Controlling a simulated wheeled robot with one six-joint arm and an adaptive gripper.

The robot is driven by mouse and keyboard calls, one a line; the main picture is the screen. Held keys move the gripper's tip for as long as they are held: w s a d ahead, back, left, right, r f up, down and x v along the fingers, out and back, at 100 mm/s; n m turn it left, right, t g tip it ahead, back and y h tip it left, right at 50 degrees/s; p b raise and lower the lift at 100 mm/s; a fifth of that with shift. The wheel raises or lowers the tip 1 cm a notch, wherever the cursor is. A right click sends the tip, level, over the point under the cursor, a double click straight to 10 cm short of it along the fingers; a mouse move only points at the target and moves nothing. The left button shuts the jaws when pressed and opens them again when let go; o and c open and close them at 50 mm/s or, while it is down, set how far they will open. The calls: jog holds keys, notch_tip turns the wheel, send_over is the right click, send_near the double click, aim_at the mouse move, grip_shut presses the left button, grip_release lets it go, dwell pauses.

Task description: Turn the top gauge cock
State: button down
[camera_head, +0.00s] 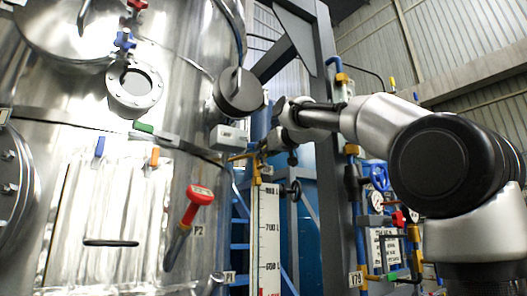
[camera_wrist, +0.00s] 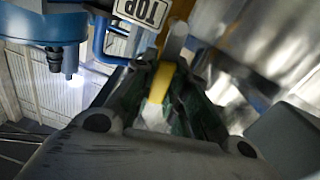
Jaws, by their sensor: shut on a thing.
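The top gauge cock shows as a yellow handle (camera_wrist: 161,80) between my fingers in the wrist view, just below a white "TOP" tag (camera_wrist: 144,11). In the head view, yellow fittings (camera_head: 257,166) sit at the top of the tall white level gauge (camera_head: 268,235). My gripper (camera_wrist: 163,88) is shut on the yellow handle, with a dark finger on each side of it. In the head view my arm reaches in from the right, and its end is at the gauge top. My fingertips are small and partly hidden there.
A large steel vessel (camera_head: 185,95) fills the left, with a red-handled lever (camera_head: 198,195) on it. A black handwheel (camera_head: 292,189) is just right of the gauge. A grey steel column (camera_head: 330,150) stands close behind my arm.

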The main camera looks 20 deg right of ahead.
jog(key=c, duration=1.4)
grip_release()
jog(key=v, duration=1.2)
